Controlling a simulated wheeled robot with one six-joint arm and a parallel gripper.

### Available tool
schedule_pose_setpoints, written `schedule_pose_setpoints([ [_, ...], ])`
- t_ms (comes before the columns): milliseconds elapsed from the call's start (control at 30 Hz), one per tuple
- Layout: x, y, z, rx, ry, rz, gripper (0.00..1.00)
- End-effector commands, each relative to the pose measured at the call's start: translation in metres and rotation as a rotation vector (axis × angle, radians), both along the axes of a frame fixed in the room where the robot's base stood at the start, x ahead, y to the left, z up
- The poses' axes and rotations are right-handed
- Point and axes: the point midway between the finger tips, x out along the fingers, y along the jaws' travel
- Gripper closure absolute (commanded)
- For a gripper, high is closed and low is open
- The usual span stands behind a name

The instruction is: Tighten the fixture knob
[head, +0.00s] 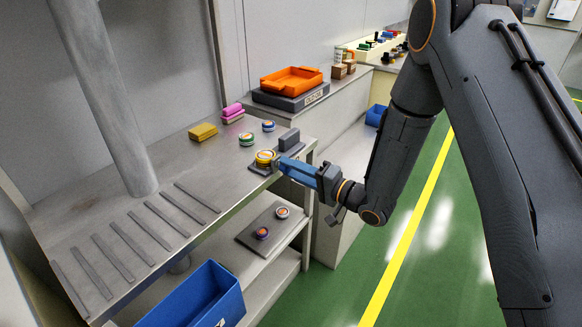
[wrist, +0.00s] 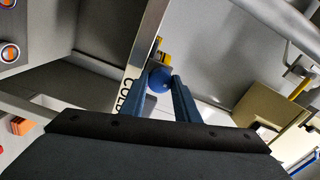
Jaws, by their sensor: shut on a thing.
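The fixture stands near the front right edge of the steel bench, with a dark grey block (head: 289,139) and a yellow round speaker part (head: 264,157) on it. My gripper (head: 279,163) reaches it from the right, its blue fingers at the fixture's front side. In the wrist view my gripper (wrist: 164,79) has its fingertips on either side of a round blue knob (wrist: 159,80) and is shut on it. In the head view the knob is hidden by the fingers. How far the knob is turned cannot be told.
Other round speaker parts (head: 247,139), a yellow block (head: 203,131) and pink blocks (head: 232,112) lie on the bench (head: 150,215). An orange tray (head: 291,80) stands behind. A blue bin (head: 205,298) is below.

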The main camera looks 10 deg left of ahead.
Motion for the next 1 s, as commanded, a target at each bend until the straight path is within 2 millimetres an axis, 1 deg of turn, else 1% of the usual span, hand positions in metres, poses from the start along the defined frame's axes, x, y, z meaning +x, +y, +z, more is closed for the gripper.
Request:
schedule_pose_setpoints([
  [300,0.0003,-0.0003,0.0001,0.039,0.093,-0.001,0.94],
  [800,0.0002,-0.0003,-0.0002,0.044,0.106,0.000,0.94],
  [833,0.0002,-0.0003,-0.0002,0.044,0.106,0.000,0.67],
  [900,0.0002,-0.0003,-0.0002,0.044,0.106,0.000,0.55],
  [933,0.0001,-0.0003,-0.0003,0.044,0.106,0.000,0.52],
  [1000,0.0000,-0.0001,-0.0003,0.044,0.106,0.000,0.52],
])
